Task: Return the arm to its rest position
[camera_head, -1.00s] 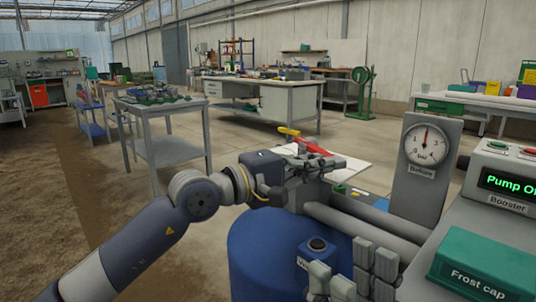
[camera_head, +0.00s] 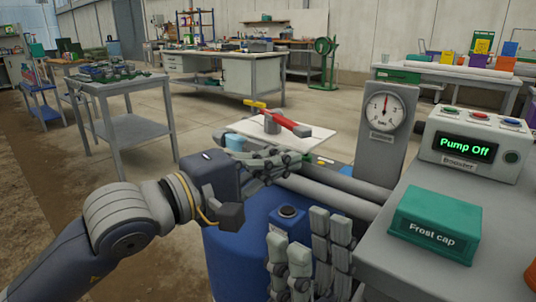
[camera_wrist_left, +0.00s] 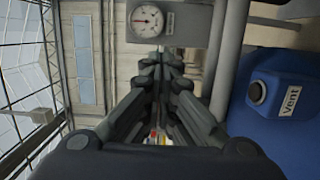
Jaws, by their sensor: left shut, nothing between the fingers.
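My left gripper (camera_head: 292,158) is shut and empty. In the head view its grey fingers point right, over the near part of the grey pipes (camera_head: 335,185) and above the blue tank (camera_head: 235,255). In the left wrist view its fingers (camera_wrist_left: 162,65) lie close together and point toward the gauge (camera_wrist_left: 148,21). My right gripper (camera_head: 308,235) is lower, in front of the blue tank, with its fingers pointing up.
The gauge panel (camera_head: 371,150) stands right of the pipes. The control box (camera_head: 470,145) reads "Pump Off", and a green "Frost cap" box (camera_head: 437,222) sits on the grey bench. A red and yellow handle (camera_head: 280,120) lies beyond my left gripper. Open floor is at left.

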